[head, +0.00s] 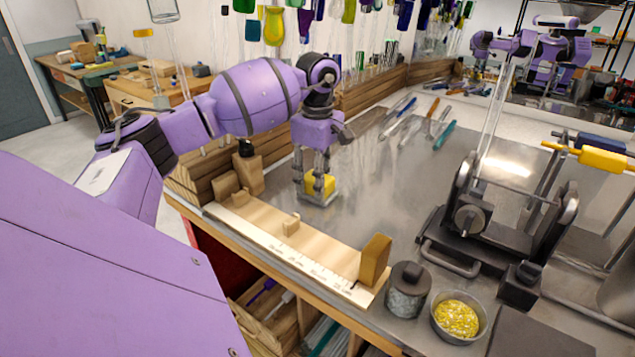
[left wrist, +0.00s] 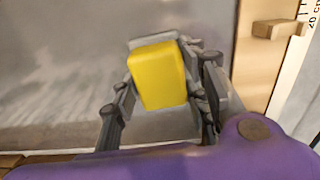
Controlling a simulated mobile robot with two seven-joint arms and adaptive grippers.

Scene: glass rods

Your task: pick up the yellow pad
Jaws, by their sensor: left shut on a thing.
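The yellow pad (head: 320,184) is a small block low on the metal bench, at the back left beside the wooden ruler board. My left gripper (head: 314,178) points down over it, with its fingers around the pad. In the left wrist view the yellow pad (left wrist: 158,76) sits between the two fingers of my left gripper (left wrist: 160,85), which are shut on it. A flat grey piece (head: 318,199) shows just under the pad; I cannot tell whether the pad touches it. My right gripper is not in view.
The wooden ruler board (head: 285,243) with upright blocks runs along the near bench edge. Hand tools (head: 415,125) lie behind; the bench middle is clear.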

